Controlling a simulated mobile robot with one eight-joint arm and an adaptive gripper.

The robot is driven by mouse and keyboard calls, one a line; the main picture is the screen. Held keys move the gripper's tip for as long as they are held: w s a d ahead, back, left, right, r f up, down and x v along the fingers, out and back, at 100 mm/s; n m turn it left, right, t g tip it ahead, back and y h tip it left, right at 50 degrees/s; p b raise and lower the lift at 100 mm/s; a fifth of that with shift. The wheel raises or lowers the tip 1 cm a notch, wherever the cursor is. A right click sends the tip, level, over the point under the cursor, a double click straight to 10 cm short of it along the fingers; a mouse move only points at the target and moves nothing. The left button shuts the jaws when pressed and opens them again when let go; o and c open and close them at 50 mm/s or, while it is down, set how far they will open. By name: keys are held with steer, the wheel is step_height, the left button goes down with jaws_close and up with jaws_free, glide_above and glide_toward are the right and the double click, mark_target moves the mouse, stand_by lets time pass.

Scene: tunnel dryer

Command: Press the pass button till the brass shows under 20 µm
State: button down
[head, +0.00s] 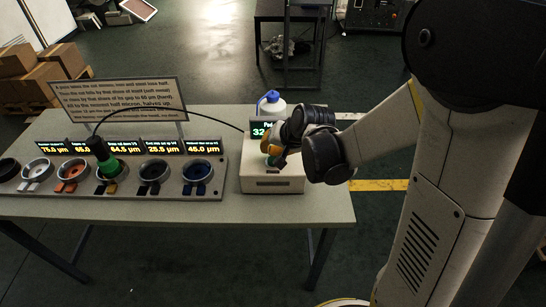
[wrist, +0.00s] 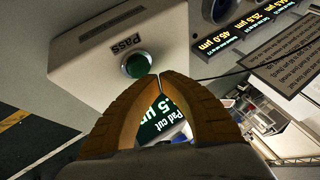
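The pass button (wrist: 137,66) is a round green button on a pale box (head: 273,183), with "PASS" printed beside it in the wrist view. My gripper (wrist: 158,78) has its orange fingertips together and empty, close to the button; contact cannot be told. In the head view my gripper (head: 270,158) is over the box. The box's display (head: 262,130) is headed "Pad cut" and starts with "32" there; its end, ".5 µm", shows between my fingers in the wrist view. A green-and-black tool (head: 107,160) stands on one cup in the row. Which cup is brass is unclear.
A grey rack (head: 215,180) holds several cups with lit readouts, one showing 64.5 µm and the rightmost (head: 203,146) 45.0 µm. A text sign (head: 120,100) stands behind. A cable arches from the tool towards the box. A white bottle (head: 271,104) with a blue cap stands behind the box.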

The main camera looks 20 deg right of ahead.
mark_target(270, 157)
step_height(270, 157, up, 5)
steer(key=p, duration=0.4)
stand_by(0.3)
stand_by(0.5)
steer(key=s+r+n+h, duration=0.1)
steer(key=s+r, duration=0.4)
steer(key=s, duration=0.5)
steer(key=s+r+n+h, duration=0.1)
steer(key=s+r+n, duration=0.3)
steer(key=s, duration=0.7)
steer(key=shift+d+r+b, duration=0.3)
steer(key=shift+r+b, duration=0.1)
stand_by(3.1)
